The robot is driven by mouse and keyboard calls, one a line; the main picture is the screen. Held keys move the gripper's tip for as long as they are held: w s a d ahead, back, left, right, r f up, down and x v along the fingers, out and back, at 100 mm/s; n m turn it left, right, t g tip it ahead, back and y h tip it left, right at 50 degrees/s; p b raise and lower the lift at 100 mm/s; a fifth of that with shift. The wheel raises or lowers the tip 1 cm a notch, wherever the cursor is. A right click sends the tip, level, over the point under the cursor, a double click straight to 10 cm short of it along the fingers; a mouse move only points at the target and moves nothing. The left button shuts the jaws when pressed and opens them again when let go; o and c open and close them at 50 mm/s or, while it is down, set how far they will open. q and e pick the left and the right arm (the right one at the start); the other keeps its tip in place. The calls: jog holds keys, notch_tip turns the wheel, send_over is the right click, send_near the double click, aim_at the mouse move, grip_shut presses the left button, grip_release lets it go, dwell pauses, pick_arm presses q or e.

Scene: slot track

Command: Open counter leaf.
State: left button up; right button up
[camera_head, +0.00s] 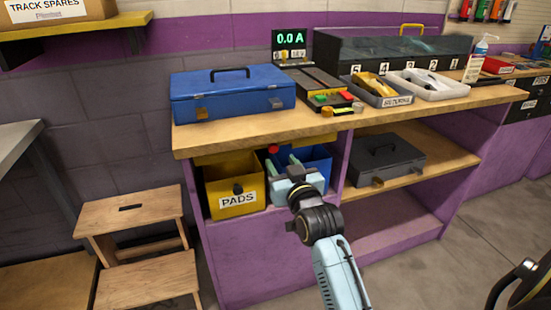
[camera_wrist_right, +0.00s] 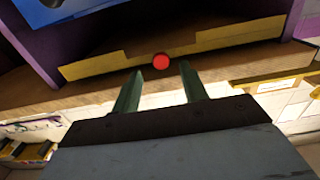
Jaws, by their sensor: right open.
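The wooden counter top (camera_head: 330,125) lies flat on a purple cabinet. I cannot make out a separate leaf or hinge line in it. A small red round knob (camera_head: 273,149) shows just under its front edge, and also in the right wrist view (camera_wrist_right: 161,61). My right gripper (camera_head: 283,161) is open and empty, in front of the shelf opening just below the counter edge. In the right wrist view its two green fingers (camera_wrist_right: 157,78) are apart, with the knob beyond the gap between their tips. Whether they touch it I cannot tell. My left gripper is not in view.
A yellow PADS bin (camera_head: 236,200) and a blue bin (camera_head: 318,163) sit on the shelf by my gripper. A blue toolbox (camera_head: 233,95), a power supply and trays stand on the counter. A wooden step stool (camera_head: 130,220) stands left. A grey case (camera_head: 386,158) lies right.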

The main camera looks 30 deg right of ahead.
aim_at(274, 152)
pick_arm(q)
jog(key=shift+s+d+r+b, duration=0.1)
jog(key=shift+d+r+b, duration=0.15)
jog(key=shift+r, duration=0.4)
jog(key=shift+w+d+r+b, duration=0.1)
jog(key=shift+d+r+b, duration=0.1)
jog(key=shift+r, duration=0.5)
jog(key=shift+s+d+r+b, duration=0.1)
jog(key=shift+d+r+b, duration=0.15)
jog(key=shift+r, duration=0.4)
pick_arm(e)
jog(key=shift+x, duration=2.7)
grip_shut()
